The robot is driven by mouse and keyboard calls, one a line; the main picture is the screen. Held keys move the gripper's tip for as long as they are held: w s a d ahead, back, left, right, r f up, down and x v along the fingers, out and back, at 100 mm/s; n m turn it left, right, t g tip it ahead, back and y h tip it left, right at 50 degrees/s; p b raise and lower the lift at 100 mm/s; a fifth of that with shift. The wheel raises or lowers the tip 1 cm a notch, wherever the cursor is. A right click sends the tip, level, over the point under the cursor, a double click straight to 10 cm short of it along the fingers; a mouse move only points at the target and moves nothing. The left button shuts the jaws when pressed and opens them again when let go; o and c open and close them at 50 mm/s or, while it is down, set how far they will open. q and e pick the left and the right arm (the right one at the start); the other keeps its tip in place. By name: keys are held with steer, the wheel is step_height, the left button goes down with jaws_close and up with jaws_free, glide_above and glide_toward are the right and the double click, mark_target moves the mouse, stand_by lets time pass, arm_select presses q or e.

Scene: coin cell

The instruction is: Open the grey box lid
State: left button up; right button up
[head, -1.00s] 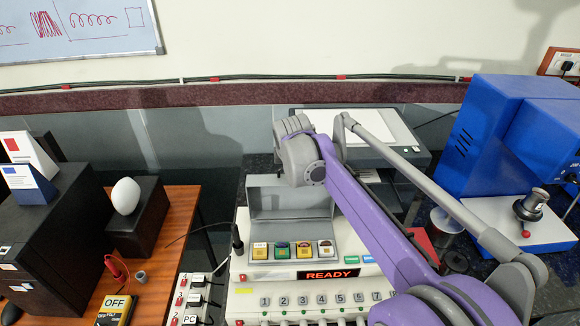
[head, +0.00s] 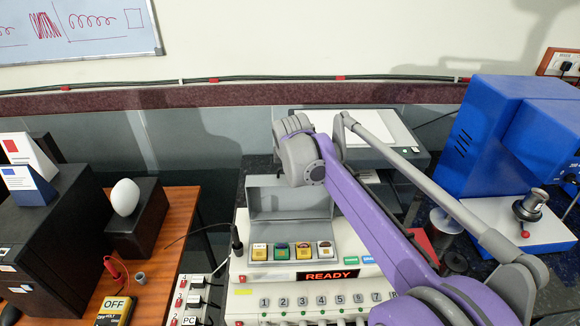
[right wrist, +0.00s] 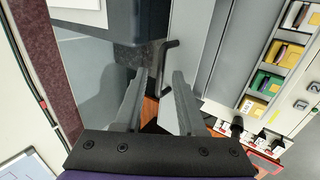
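The grey box (head: 292,247) sits on the white console in the middle of the head view. Its lid (head: 290,197) stands raised at the back, so the row of coloured cells inside shows. In the right wrist view the cells (right wrist: 267,84) are at the right, with a grey panel (right wrist: 228,45) beside them. In the head view the right wrist is above and behind the lid, and the fingers are hidden. My left gripper is not in view.
A grey printer-like device (head: 392,145) stands behind the box. A large blue machine (head: 490,150) is at the right. A wooden table (head: 175,235) with dark boxes and a white egg shape (head: 124,197) is at the left. A dark cable and switch strip (head: 192,300) lie left of the console.

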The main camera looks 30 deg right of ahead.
steer(key=v, duration=1)
steer(key=shift+s+r, duration=0.15)
steer(key=shift+r, duration=0.15)
steer(key=s+a+f+m+y, duration=0.1)
steer(key=s+a+f+m, duration=0.5)
steer(key=f, duration=0.5)
steer(key=s+a+f+m+y, duration=0.2)
steer(key=s+a+f+m, duration=0.3)
steer(key=s+a+f, duration=0.5)
steer(key=s+f, duration=0.1)
steer(key=s, duration=0.2)
steer(key=shift+a+f+m+y, duration=0.3)
steer(key=shift+f+m, duration=0.1)
stand_by(1.1)
steer(key=shift+o, duration=0.9)
steer(key=shift+a, duration=0.1)
